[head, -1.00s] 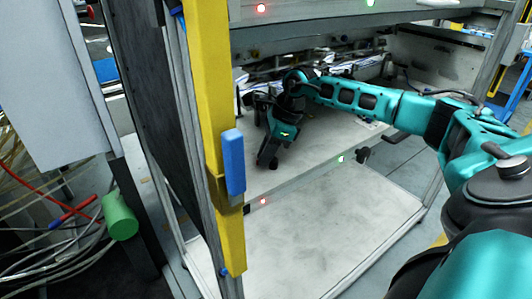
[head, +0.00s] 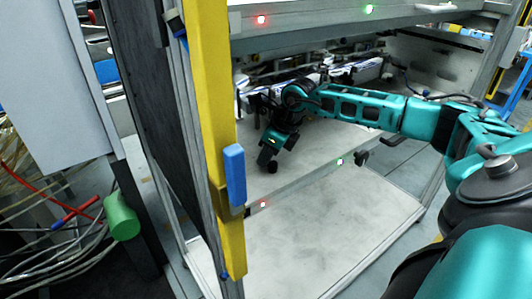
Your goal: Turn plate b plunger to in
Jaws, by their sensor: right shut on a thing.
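My right gripper (head: 266,160) reaches in from the right over the lower shelf plate (head: 315,170) of the rack. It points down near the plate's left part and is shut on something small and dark. A black knob (head: 272,168) shows at its fingertips; I cannot tell whether this is the plunger of plate b. A second black knob (head: 361,157) sits at the plate's front edge, further right and apart from the gripper. No readable mark shows which plate is b. My left gripper is out of view.
A yellow post (head: 215,110) with a blue handle (head: 235,175) stands left of the opening. An upper shelf (head: 320,25) lies above my arm. Papers (head: 300,78) lie at the back. The bottom panel (head: 320,230) is bare. Red and green lights mark both shelf edges.

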